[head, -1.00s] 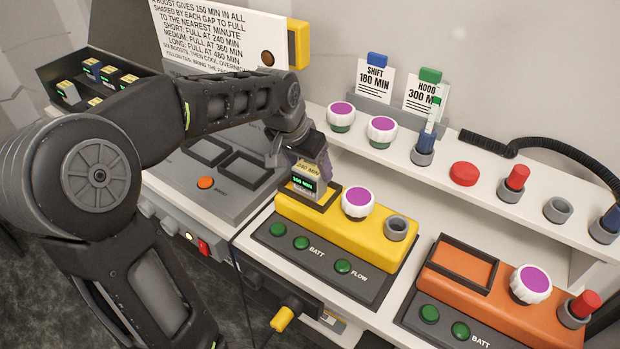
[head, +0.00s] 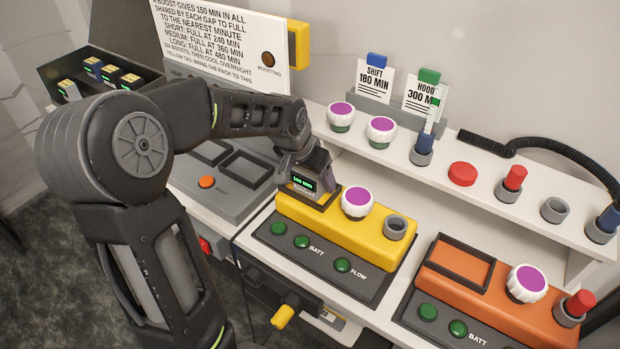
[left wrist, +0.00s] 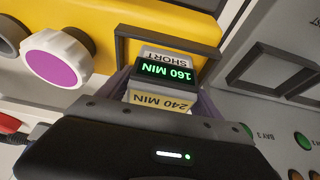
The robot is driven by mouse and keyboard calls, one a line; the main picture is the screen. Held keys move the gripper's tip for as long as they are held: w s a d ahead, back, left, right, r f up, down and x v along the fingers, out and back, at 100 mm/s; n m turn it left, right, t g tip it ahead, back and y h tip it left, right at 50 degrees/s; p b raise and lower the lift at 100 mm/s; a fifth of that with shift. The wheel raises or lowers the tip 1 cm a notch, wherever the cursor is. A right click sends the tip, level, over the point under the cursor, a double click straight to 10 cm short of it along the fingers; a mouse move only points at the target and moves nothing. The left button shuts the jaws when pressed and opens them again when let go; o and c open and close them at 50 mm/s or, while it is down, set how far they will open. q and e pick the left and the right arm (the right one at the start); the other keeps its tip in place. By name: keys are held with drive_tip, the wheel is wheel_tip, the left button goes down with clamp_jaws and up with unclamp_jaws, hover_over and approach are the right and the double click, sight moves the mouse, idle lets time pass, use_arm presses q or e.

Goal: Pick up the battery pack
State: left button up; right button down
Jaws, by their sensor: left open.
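The battery pack (head: 302,184) sits upright in the framed slot at the left end of the yellow unit (head: 345,227). In the left wrist view the pack (left wrist: 168,68) shows a green 160 MIN display, a SHORT label and a yellow 240 MIN tag. My left gripper (head: 308,172) is down over the pack from above. In the left wrist view its open fingers (left wrist: 166,88) stand on either side of the pack; whether they touch it I cannot tell. My right gripper is not in view.
A white knob (head: 357,202) stands close right of the pack. An orange unit (head: 480,262) with an empty slot is further right. A grey charger panel (head: 240,198) with empty bays lies to the left. A black case (head: 62,72) behind holds several other packs.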

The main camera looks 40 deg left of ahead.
use_arm(q)
drive_tip(key=shift+c, duration=0.3)
drive_tip(key=shift+r, duration=0.1)
clamp_jaws()
idle(0.4)
